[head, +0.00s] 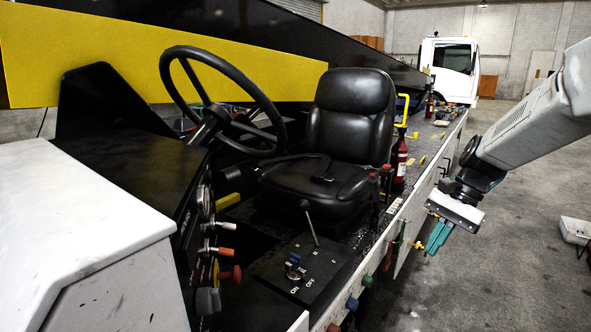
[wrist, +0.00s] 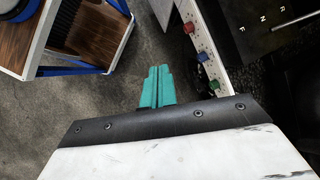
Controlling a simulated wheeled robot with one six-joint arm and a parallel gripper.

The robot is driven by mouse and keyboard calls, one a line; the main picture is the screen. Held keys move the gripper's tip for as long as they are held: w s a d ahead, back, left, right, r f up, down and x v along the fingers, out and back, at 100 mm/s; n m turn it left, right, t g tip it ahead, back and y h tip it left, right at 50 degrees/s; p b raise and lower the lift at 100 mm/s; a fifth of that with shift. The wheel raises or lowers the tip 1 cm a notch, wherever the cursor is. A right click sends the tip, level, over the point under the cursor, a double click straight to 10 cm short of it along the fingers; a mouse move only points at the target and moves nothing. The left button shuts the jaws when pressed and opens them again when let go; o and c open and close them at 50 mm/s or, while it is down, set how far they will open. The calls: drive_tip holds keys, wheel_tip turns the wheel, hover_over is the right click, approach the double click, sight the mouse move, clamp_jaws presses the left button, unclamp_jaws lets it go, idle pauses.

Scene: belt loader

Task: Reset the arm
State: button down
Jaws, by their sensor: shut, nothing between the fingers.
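My gripper (head: 438,238) hangs at the right of the head view, beside the outer side of the belt loader. Its teal fingers point down and are closed together. In the wrist view the teal fingers (wrist: 157,88) lie side by side with nothing held between them. My arm reaches in from the right edge of the head view. The gripper appears apart from the loader's side panel (head: 420,215).
The loader has a black seat (head: 350,120), a steering wheel (head: 225,100), a lever (head: 309,222) and coloured knobs (head: 352,303). A wooden-topped cart (wrist: 90,35) shows in the wrist view. Concrete floor (head: 500,270) is open at right.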

drive_tip(key=s+a+r+n+t+h, duration=0.1)
drive_tip(key=s+n, duration=0.4)
drive_tip(key=s, duration=0.8)
drive_tip(key=s+a+r+n+t+h, duration=0.2)
drive_tip(key=s+r+n+h, duration=0.2)
drive_tip(key=s, duration=1)
drive_tip(key=shift+s+a+r+n+t, duration=0.15)
drive_tip(key=shift+s+a+n+t, duration=0.15)
drive_tip(key=shift+n, duration=0.2)
